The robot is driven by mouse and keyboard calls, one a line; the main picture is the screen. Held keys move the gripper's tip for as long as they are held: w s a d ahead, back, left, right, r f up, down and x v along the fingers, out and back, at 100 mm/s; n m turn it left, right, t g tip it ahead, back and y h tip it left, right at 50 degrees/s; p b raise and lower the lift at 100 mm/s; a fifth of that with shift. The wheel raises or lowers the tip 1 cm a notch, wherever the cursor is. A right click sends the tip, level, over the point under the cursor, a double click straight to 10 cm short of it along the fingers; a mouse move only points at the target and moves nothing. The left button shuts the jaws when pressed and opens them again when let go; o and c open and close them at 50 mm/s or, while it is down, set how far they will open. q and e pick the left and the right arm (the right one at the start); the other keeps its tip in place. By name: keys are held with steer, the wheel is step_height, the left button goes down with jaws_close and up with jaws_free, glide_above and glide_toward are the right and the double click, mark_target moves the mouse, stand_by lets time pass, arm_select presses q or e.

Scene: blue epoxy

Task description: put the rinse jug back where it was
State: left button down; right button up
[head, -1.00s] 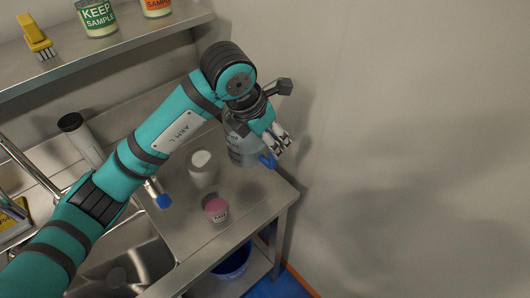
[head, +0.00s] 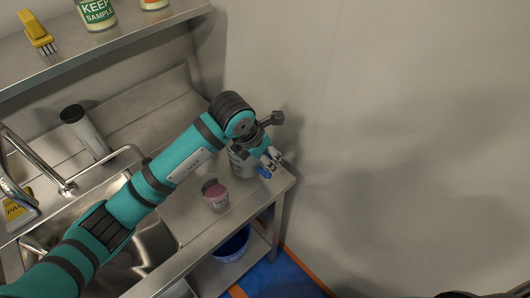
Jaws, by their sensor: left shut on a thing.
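The rinse jug (head: 239,164) is greyish and see-through, with a blue handle (head: 263,172). It is at the right end of the steel counter, partly hidden behind my left arm and gripper. My left gripper (head: 275,161) is shut on the jug at its handle side. I cannot tell whether the jug's base touches the counter. My right gripper is not in view.
A pink-filled tub (head: 216,197) stands close in front of the jug on the counter (head: 205,232). The sink (head: 150,245) is to the left. A dark-capped cylinder (head: 86,132) stands behind it. The wall (head: 400,130) is close on the right.

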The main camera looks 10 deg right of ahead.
arm_select(q)
steer(key=shift+f, duration=0.1)
steer(key=c, duration=0.9)
jaws_free()
steer(key=o, duration=0.4)
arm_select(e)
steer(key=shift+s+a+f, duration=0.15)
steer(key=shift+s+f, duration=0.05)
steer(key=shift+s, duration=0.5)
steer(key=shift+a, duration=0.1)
arm_select(q)
steer(key=shift+r, duration=0.2)
steer(key=shift+b+v, duration=1.3)
steer(key=shift+v, duration=4.6)
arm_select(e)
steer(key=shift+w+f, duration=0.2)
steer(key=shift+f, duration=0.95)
